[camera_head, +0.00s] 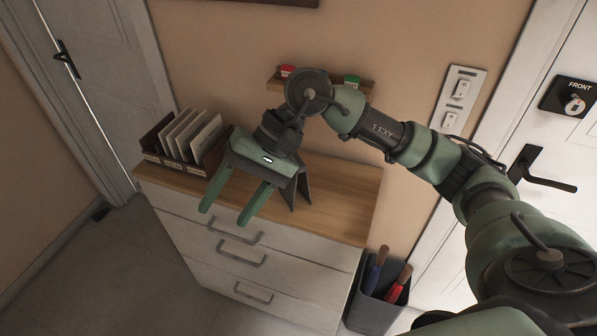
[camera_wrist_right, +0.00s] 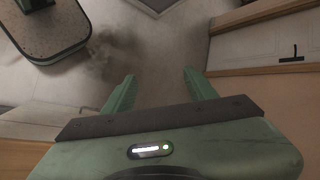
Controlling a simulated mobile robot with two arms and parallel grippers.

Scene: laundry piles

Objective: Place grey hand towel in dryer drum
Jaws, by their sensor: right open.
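No grey hand towel and no dryer drum can be made out in either view. My right gripper (camera_head: 224,214) is open and empty, with its two green fingers spread apart. It hangs over the front left part of the dresser top, fingers pointing down toward the front. The fingers also show in the right wrist view (camera_wrist_right: 159,76), with only floor between them. My left gripper is not in view.
A wooden-topped dresser (camera_head: 335,205) with white drawers stands against the wall. A file holder (camera_head: 183,140) sits on its left end. A small shelf (camera_head: 275,83) is above. A grey bin (camera_head: 372,308) with umbrellas stands at right. Doors flank both sides; the left floor (camera_head: 110,270) is clear.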

